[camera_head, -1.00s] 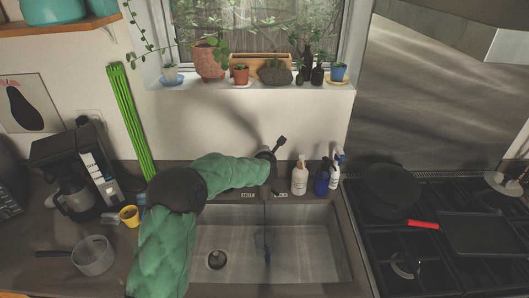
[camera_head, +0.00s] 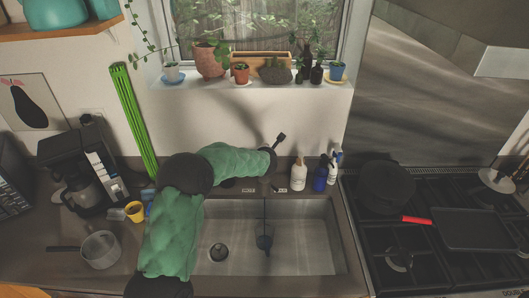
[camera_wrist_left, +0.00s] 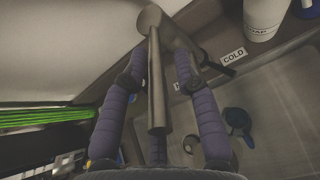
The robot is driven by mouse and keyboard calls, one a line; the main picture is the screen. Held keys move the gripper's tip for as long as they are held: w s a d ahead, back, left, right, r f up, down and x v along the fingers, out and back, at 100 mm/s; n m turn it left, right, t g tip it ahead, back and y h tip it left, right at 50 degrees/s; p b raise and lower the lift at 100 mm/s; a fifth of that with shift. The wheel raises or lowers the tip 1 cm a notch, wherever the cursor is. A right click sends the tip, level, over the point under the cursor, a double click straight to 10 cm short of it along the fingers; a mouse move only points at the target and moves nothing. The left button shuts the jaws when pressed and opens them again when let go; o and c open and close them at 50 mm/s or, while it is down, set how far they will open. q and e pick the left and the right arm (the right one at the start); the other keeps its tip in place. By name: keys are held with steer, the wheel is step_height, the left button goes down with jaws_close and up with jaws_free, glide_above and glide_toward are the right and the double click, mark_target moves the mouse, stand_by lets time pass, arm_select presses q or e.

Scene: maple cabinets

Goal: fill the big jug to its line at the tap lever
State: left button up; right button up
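The tap's grey metal spout (camera_wrist_left: 157,85) runs between the purple fingers of my left gripper (camera_wrist_left: 160,60) in the left wrist view. The fingers are apart, one on each side of the spout. My right gripper is out of view.
The steel sink (camera_head: 315,235) has a round drain (camera_head: 219,252). White (camera_head: 299,176) and blue (camera_head: 321,178) bottles stand behind it on the right. A coffee maker (camera_head: 75,165), yellow cup (camera_head: 134,211) and saucepan (camera_head: 100,250) are left. A hob (camera_head: 450,270) is right.

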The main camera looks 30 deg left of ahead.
arm_select(q)
steer(key=shift+w+a+r, duration=0.1)
steer(key=shift+r, duration=0.2)
steer(key=shift+r, duration=0.2)
steer(key=v, duration=1.1)
steer(key=shift+s+d, duration=0.25)
steer(key=shift+s, duration=0.15)
steer(key=shift+f, duration=0.1)
